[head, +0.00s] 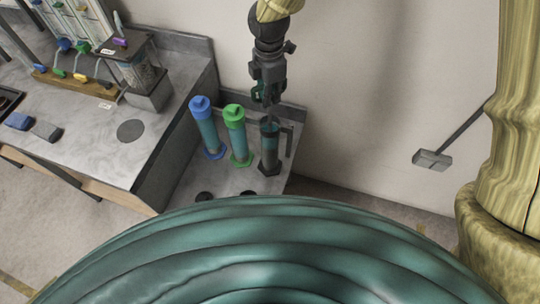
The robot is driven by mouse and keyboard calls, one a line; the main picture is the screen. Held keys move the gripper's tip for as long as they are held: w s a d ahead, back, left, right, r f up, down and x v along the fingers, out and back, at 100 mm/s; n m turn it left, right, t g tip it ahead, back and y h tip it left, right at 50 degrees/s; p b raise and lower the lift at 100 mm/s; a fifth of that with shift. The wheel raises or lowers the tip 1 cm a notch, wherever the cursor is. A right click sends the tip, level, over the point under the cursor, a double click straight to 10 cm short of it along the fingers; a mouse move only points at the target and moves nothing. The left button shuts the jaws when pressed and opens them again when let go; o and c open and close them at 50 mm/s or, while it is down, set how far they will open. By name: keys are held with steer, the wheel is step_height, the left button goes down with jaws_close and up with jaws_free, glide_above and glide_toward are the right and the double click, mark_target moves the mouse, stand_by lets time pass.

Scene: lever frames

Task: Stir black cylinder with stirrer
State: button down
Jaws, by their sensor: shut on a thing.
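The black cylinder (269,157) stands upright on the lower grey worktop, with bluish contents in its clear middle part. My gripper (267,98) is directly above it, pointing down, and is shut on the stirrer (268,112). Only a short, thin part of the stirrer shows below the fingers, reaching down to the cylinder's mouth. I cannot tell how deep its lower end sits or whether it touches the wall. Beside the black cylinder on the left stand a green-capped cylinder (238,140) and a blue-capped cylinder (207,130), both upright.
Two dark round things (205,197) lie near the worktop's front.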

mark_target(270, 110)
stand_by(0.3)
steer(key=shift+f+b, duration=1.15)
steer(key=shift+f, duration=2.15)
steer(key=shift+r, duration=0.1)
step_height(270, 110, up, 7)
steer(key=p, duration=0.6)
steer(key=shift+r, duration=0.2)
steer(key=shift+r+p, duration=0.1)
steer(key=shift+p, duration=0.2)
step_height(270, 110, up, 6)
steer(key=p, duration=0.5)
steer(key=shift+r, duration=0.2)
